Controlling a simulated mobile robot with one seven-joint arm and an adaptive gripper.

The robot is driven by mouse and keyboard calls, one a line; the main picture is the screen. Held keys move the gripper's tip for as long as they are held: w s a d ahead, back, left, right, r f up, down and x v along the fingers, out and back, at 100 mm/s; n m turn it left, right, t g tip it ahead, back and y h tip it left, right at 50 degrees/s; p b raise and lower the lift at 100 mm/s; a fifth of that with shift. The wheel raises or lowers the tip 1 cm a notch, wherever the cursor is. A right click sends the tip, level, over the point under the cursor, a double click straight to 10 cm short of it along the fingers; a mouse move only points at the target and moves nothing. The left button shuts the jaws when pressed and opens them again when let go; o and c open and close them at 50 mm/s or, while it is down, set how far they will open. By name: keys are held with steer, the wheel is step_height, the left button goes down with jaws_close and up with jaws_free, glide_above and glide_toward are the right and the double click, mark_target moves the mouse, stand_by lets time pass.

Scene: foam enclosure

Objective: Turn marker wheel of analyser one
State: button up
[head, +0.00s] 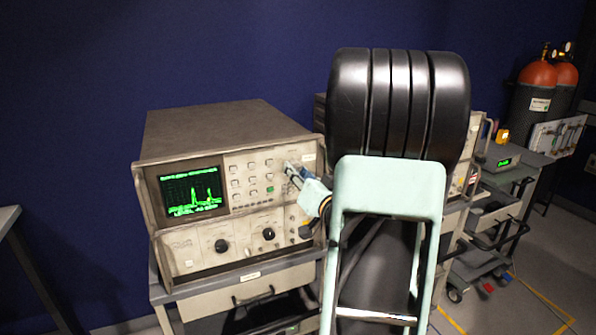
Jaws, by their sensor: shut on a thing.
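The analyser (215,130) is a beige instrument on a cart at centre left. Its screen (190,192) is lit with a green trace showing two peaks. My gripper (291,171) reaches in from the right and its fingertips are at the upper right of the front panel. It is shut on the marker wheel, which the fingers cover almost wholly. How far the wheel is turned cannot be seen. Two dark knobs (268,234) sit on the panel's lower part, apart from my gripper.
My arm blocks the middle right of the view and partly hides a second instrument behind it. A cart (240,298) carries the analyser. A grey table (8,218) stands at far left.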

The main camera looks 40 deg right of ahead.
steer(key=shift+m, duration=0.7)
steer(key=o, duration=1.1)
steer(key=shift+o, duration=0.2)
steer(key=shift+s, duration=0.1)
steer(key=v, duration=0.7)
steer(key=shift+s, duration=0.15)
steer(key=shift+d+r+m, duration=0.1)
steer(key=shift+m, duration=0.2)
